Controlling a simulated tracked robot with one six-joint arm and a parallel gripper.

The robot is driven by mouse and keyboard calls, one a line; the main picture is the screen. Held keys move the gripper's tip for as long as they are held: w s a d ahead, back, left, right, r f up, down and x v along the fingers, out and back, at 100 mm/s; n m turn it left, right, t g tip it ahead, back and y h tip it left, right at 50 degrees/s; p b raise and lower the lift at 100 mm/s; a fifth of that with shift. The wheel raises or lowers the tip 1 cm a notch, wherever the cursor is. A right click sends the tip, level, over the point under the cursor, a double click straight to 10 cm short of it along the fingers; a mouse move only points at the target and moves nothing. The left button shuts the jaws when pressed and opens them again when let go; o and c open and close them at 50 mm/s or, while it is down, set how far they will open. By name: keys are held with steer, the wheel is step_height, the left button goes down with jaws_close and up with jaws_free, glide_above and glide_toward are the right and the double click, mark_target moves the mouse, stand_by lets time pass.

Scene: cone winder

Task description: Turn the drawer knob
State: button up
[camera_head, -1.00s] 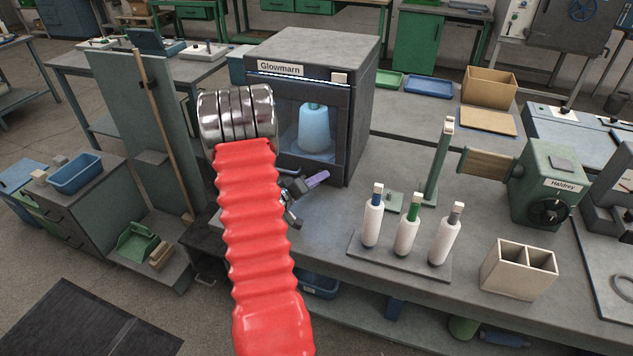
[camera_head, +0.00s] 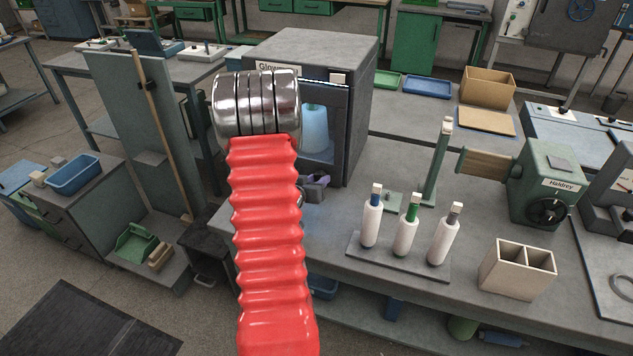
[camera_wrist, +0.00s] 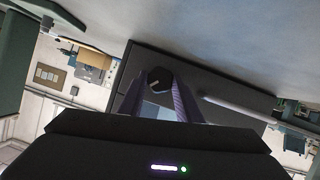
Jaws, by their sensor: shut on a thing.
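In the wrist view, a dark, faceted knob (camera_wrist: 160,79) with a small pale mark sits between the two purple fingers of my gripper (camera_wrist: 160,92). The fingers are shut on the knob, one on each side. Behind it is a dark panel (camera_wrist: 205,82). In the head view, my gripper (camera_head: 316,186) shows only as a small purple and dark shape in front of the Glowmarn cabinet (camera_head: 355,120). My red arm hides part of the cabinet's front, and I cannot make out the knob there.
A rack (camera_head: 400,258) with several white bobbins stands on the bench right of my gripper. A two-cell box (camera_head: 518,270) and the green Haldrey machine (camera_head: 545,185) are further right. A wooden pole (camera_head: 160,130) leans left of my arm.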

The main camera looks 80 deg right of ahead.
steer(key=m+t, duration=0.2)
steer(key=m, duration=0.1)
steer(key=shift+s+f+t, duration=0.15)
steer(key=shift+s+t, duration=0.05)
steer(key=shift+t, duration=0.1)
steer(key=shift+s+a+m+t+h, duration=0.1)
steer(key=shift+m+t+h, duration=0.2)
steer(key=shift+m+t, duration=0.95)
steer(key=shift+m+g, duration=0.25)
steer(key=shift+m, duration=0.2)
steer(key=o, duration=1)
steer(key=shift+o, duration=0.2)
